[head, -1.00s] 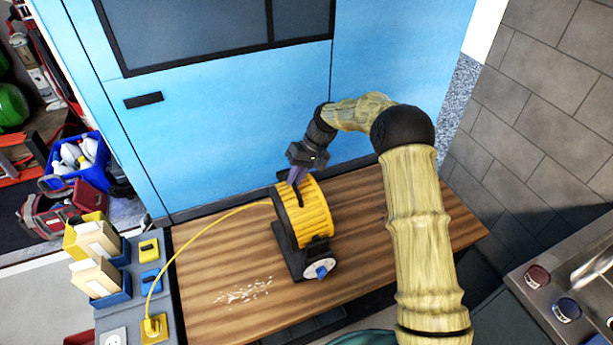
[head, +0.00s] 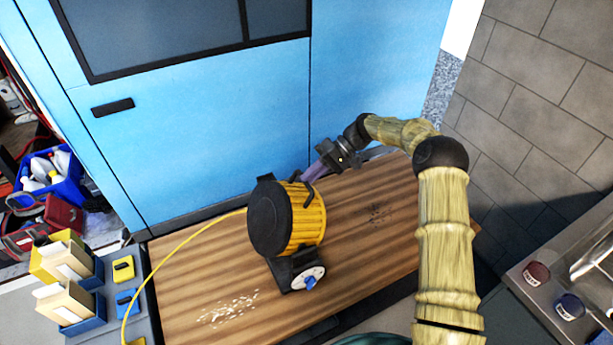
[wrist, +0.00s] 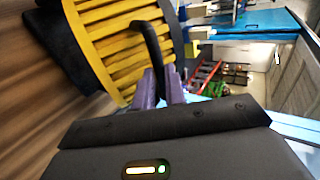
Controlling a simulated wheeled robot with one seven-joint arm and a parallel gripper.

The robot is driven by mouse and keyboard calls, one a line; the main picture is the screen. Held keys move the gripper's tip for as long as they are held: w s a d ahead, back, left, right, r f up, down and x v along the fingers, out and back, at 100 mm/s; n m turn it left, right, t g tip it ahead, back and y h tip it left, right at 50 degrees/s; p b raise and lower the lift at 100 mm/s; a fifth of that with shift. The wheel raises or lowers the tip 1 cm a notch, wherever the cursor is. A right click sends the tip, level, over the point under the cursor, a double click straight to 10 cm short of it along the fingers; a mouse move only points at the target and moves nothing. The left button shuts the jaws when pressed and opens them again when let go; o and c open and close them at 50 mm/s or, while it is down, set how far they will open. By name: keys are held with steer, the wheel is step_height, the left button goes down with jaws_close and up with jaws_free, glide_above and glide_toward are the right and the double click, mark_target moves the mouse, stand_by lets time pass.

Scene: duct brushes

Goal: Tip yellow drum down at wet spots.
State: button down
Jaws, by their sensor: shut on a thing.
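The yellow ribbed drum (head: 308,222) sits on a black stand with a white dial and blue knob (head: 309,282), on the wooden bench top. Its round black end cap (head: 270,218) faces left. In the wrist view the yellow slats (wrist: 115,45) fill the upper left. My gripper (head: 311,175) has purple fingers, shut on the drum's black handle (wrist: 150,45) at the drum's upper right side. In the wrist view the fingers (wrist: 162,88) are close together at the handle's end. Dark spots (head: 380,213) lie on the bench right of the drum; whether they are wet, I cannot tell.
Pale specks (head: 228,308) lie on the bench at front left. A yellow cord (head: 185,240) runs left from the drum. Blue and yellow bins (head: 68,265) stand left of the bench. A blue panelled wall (head: 180,130) rises behind. The bench right of the drum is clear.

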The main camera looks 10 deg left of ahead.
steer(key=shift+d+f, duration=0.2)
steer(key=shift+f, duration=0.15)
steer(key=c, duration=1.5)
jaws_free()
steer(key=shift+w+f, duration=0.1)
steer(key=shift+w, duration=0.1)
steer(key=shift+o, duration=0.2)
steer(key=shift+s, duration=0.1)
steer(key=shift+r, duration=0.2)
